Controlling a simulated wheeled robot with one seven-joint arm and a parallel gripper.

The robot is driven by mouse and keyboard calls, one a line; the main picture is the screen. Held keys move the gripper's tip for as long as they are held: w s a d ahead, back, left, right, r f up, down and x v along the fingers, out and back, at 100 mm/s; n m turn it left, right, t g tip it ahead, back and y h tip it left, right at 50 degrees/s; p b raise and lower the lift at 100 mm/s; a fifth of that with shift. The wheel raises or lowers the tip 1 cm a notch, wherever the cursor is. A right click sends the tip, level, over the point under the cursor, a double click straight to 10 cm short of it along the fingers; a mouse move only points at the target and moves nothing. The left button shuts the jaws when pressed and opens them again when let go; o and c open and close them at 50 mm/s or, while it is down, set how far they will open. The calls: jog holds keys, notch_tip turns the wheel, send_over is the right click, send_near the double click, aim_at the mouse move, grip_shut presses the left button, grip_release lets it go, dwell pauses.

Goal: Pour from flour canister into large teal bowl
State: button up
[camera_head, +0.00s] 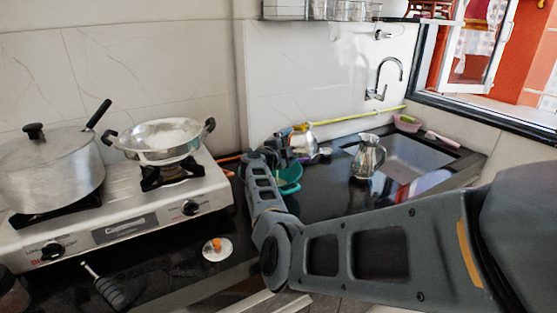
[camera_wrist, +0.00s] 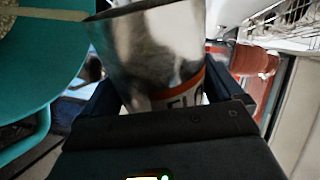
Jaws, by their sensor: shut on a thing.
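The flour canister (camera_wrist: 160,50) is a shiny metal can with an orange band and part of a dark-lettered label near my fingers. My gripper (camera_wrist: 160,90) is shut on it, one finger on each side. The wrist picture looks rolled, with the window frame slanting at right. In the head view, the teal bowl (camera_head: 289,178) stands on the dark counter, partly hidden by my arm. A silver shape beside it may be the canister; my gripper is not clear there.
A stove (camera_head: 125,212) with a lidded pot (camera_head: 50,168) and a steel pan (camera_head: 160,140) stands left. A metal jug (camera_head: 368,158) stands right of the bowl, by the sink (camera_head: 425,153). A lid (camera_head: 217,249) with an orange knob lies on the front counter.

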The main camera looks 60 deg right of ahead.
jog(key=shift+w+r, duration=0.2)
jog(key=shift+w+r+n, duration=0.2)
jog(key=shift+w+n, duration=0.05)
jog(key=shift+n, duration=0.35)
jog(key=shift+w+r+n, duration=0.1)
jog(key=shift+w+n, duration=0.1)
jog(key=shift+n, duration=0.1)
jog(key=shift+w+r+n, duration=0.15)
jog(key=shift+w+n, duration=0.05)
jog(key=shift+n, duration=0.2)
jog(key=shift+r, duration=0.1)
dwell(0.9)
